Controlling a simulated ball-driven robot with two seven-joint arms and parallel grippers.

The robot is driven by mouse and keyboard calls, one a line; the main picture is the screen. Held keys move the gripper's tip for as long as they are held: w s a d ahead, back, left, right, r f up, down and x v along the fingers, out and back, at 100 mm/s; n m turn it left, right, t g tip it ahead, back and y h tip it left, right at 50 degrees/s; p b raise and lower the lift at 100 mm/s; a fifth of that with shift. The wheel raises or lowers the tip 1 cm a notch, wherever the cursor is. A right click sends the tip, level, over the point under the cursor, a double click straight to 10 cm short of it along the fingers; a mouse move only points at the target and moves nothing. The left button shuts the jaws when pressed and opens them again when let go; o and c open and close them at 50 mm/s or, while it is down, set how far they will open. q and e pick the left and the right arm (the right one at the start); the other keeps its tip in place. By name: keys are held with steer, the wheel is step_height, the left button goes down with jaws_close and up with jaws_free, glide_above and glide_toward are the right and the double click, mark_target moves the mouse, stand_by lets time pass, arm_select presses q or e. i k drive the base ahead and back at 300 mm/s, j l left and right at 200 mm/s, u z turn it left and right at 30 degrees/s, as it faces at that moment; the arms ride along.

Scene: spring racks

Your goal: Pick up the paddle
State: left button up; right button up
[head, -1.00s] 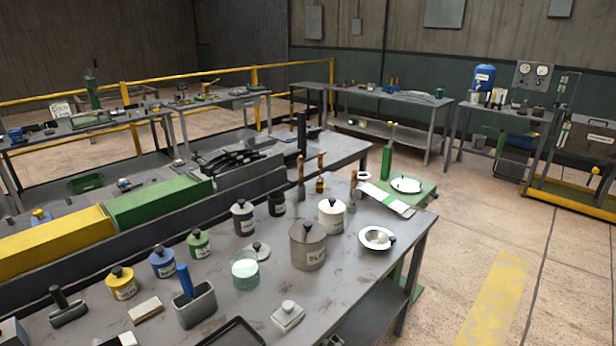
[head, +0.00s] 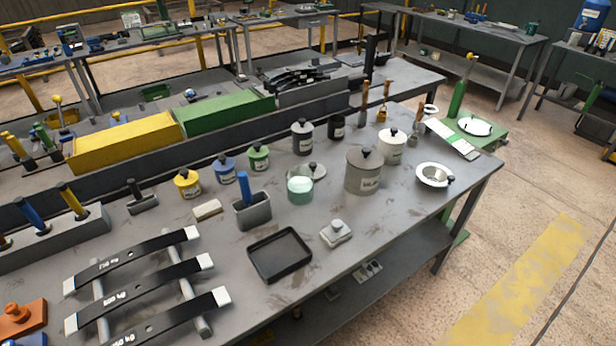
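No thing is plainly a paddle. A blue upright handle (head: 243,187) stands in a grey open holder (head: 252,213) on the workbench, its lower end hidden inside. Two wooden-handled tools (head: 383,103) stand upright at the bench's far end, with another by the white jar (head: 419,113); their lower parts are small and hard to read. I cannot tell whether any of these is the paddle. Neither of my grippers is in view.
Around the holder stand a glass beaker (head: 301,189), a large grey jar (head: 363,176), a black tray (head: 279,257) and small lidded pots (head: 187,184). Labelled black leaf springs (head: 140,290) lie on a rack at front left. Floor at the right is clear.

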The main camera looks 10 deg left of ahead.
mark_target(367, 83)
steer(key=i+l, duration=0.15)
steer(key=l, duration=0.2)
steer(key=i+l, duration=0.15)
steer(key=l, duration=0.25)
steer(key=i+l, duration=0.1)
steer(key=l, duration=0.25)
steer(key=i+l, duration=0.15)
steer(key=l, duration=0.25)
steer(key=i+l, duration=0.15)
steer(key=l, duration=0.2)
steer(key=i+l+u, duration=0.1)
steer(key=l, duration=0.3)
steer(key=i+l, duration=0.15)
steer(key=l, duration=0.2)
